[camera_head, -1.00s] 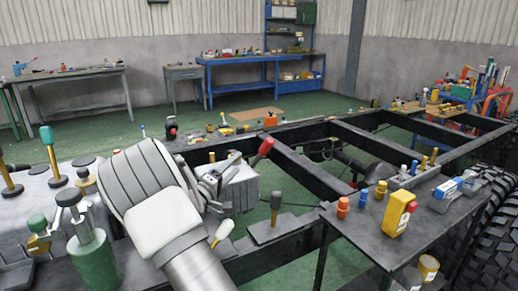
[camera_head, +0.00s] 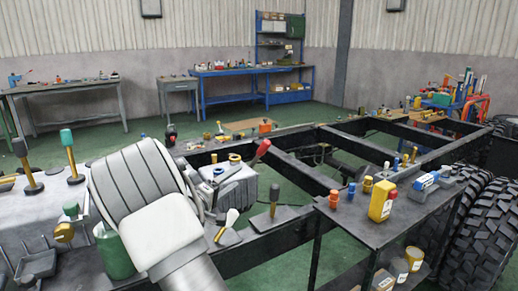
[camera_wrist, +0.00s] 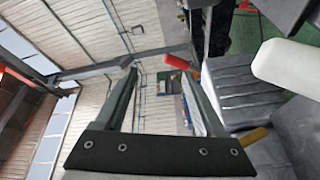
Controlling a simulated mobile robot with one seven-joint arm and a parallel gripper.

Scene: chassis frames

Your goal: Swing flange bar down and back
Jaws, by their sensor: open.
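A lever with a red grip (camera_head: 262,148) leans up and to the right beside a pale grey block (camera_head: 237,186) on the chassis; I cannot tell if it is the flange bar. A red grip (camera_wrist: 178,62) also shows in the wrist view, just beyond and between my fingertips. My gripper (camera_wrist: 158,74) is open with nothing between its fingers. In the head view my own arm hides most of it, left of the block. A lever with a white grip (camera_head: 231,218) stands below the block; a white grip (camera_wrist: 285,62) is large at right in the wrist view.
A dark side table (camera_head: 345,214) at right holds a yellow bottle (camera_head: 382,201) and several small items. Yellow-stemmed levers (camera_head: 70,157) stand at left. Black frame rails (camera_head: 300,168) have open gaps between them.

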